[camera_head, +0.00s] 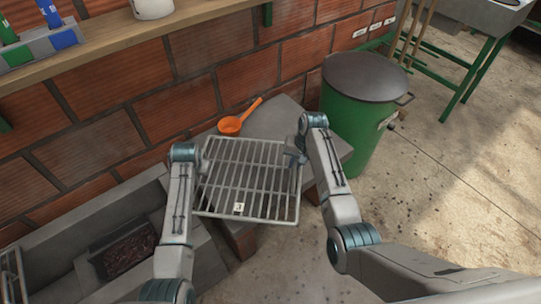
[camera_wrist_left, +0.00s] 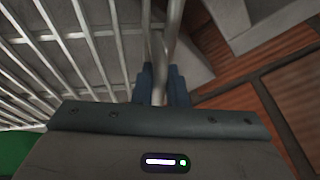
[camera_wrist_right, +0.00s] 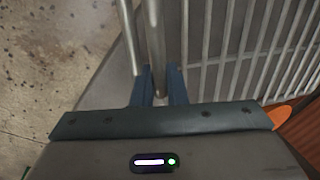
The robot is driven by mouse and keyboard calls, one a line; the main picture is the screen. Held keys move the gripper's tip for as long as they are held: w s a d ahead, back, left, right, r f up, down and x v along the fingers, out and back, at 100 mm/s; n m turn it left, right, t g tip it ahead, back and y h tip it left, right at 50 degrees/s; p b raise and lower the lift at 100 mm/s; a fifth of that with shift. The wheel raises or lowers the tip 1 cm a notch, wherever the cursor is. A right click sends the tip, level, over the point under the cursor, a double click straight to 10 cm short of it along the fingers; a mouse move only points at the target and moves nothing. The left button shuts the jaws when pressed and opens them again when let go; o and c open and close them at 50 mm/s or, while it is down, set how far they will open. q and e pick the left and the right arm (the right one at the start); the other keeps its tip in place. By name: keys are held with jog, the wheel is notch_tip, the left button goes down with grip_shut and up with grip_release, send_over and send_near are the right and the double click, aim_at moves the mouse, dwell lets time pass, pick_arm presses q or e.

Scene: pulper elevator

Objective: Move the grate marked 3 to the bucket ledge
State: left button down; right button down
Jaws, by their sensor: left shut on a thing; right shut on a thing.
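The metal grate (camera_head: 243,185) has a white tag marked 3 (camera_head: 238,208) on its near edge. It is held between my two arms, over a grey ledge (camera_head: 275,122) against the brick wall. My left gripper (camera_head: 202,168) is shut on the grate's left side bar, which also shows in the left wrist view (camera_wrist_left: 158,85). My right gripper (camera_head: 294,158) is shut on the right side bar, which also shows in the right wrist view (camera_wrist_right: 156,80). I cannot tell whether the grate touches the ledge.
An orange ladle (camera_head: 231,125) lies on the ledge behind the grate. A green bin (camera_head: 360,120) with a dark lid stands to the right. A stone trough (camera_head: 75,245) with a dark tray (camera_head: 128,250) is at the lower left. A wooden shelf (camera_head: 110,40) runs above.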

pick_arm(q)
jog(key=shift+w, duration=0.1)
pick_arm(e)
jog(key=shift+w, duration=0.1)
